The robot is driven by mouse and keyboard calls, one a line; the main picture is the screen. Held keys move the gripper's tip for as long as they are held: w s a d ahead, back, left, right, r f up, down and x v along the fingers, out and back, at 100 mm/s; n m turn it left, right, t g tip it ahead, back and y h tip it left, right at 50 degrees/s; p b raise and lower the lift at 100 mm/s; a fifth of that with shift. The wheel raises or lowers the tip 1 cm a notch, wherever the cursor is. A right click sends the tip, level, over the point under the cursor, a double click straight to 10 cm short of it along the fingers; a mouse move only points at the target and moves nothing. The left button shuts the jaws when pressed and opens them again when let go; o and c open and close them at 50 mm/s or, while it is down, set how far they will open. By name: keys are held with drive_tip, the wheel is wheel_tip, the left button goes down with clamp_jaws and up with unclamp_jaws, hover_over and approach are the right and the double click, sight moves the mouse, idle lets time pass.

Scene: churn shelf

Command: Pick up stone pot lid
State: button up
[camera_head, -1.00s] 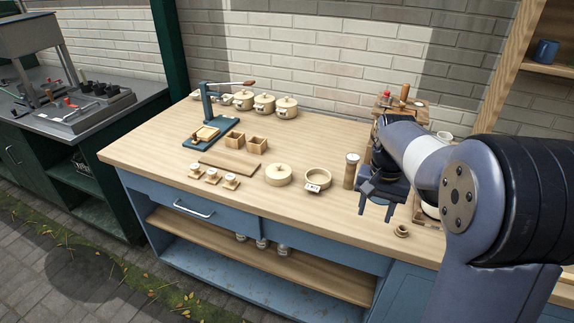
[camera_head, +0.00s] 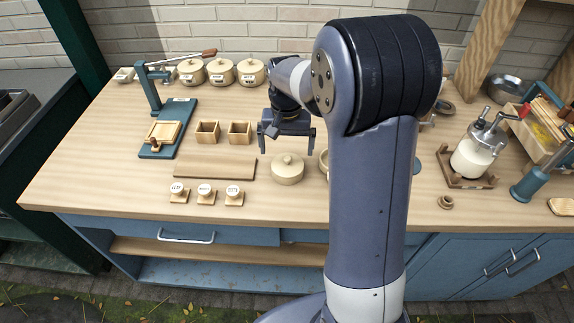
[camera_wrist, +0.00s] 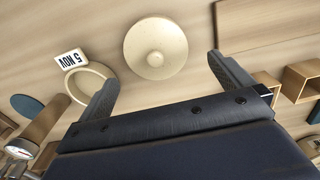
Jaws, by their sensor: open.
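A round cream lid with a small centre knob, which I take as the stone pot lid (camera_head: 287,168), sits on the bench top; in the head view a low round body shows under its rim. It also shows whole in the wrist view (camera_wrist: 156,48), just beyond the fingers. My gripper (camera_head: 287,148) is open and empty, above the bench and a little behind the lid in the head view. In the wrist view its two fingers (camera_wrist: 164,72) spread apart with nothing between them. The lid is apart from both fingers.
An open round pot (camera_wrist: 82,88) tagged "5 NOV" stands beside the lid, mostly hidden by my arm in the head view. A wooden board (camera_head: 214,167), two small boxes (camera_head: 240,133), several lidded pots (camera_head: 252,72) and three labelled stamps (camera_head: 206,193) stand around. The bench front is clear.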

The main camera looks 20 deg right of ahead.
sight(288, 158)
drive_tip(key=f, duration=0.2)
drive_tip(key=s+f, duration=0.1)
drive_tip(key=f, duration=0.1)
drive_tip(key=shift+f, duration=0.15)
drive_tip(key=shift+f+p, duration=0.3)
drive_tip(key=shift+f, duration=0.2)
drive_tip(key=c, duration=0.9)
drive_tip(key=shift+c, duration=0.2)
